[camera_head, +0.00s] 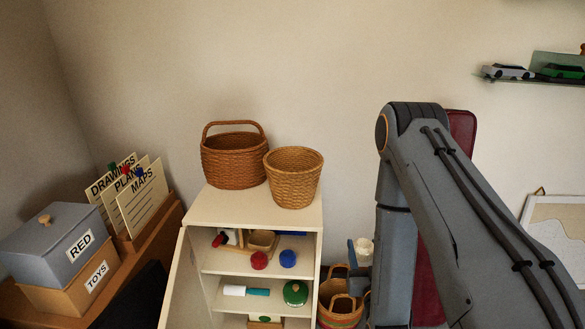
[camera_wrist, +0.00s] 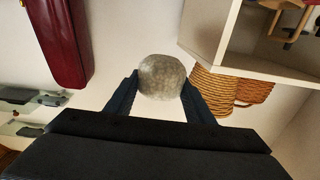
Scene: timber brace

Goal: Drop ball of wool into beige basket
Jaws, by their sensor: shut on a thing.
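A grey ball of wool (camera_wrist: 161,70) is held between the two dark fingers of my gripper (camera_wrist: 160,82) in the wrist view. The gripper is shut on it. The beige basket (camera_head: 293,180) is a woven, open-topped basket standing upright on top of the cream shelf unit in the head view. In the wrist view the beige basket (camera_wrist: 212,88) shows to the right of the ball, partly behind the right finger. The ball is apart from it.
A brown handled basket (camera_head: 233,160) stands beside the beige one on the cream shelf unit (camera_head: 250,212). The shelves hold a red ball (camera_head: 259,260), a blue ball (camera_head: 288,258) and other toys. A dark red case (camera_wrist: 58,40) hangs near my arm. Label boxes stand at left.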

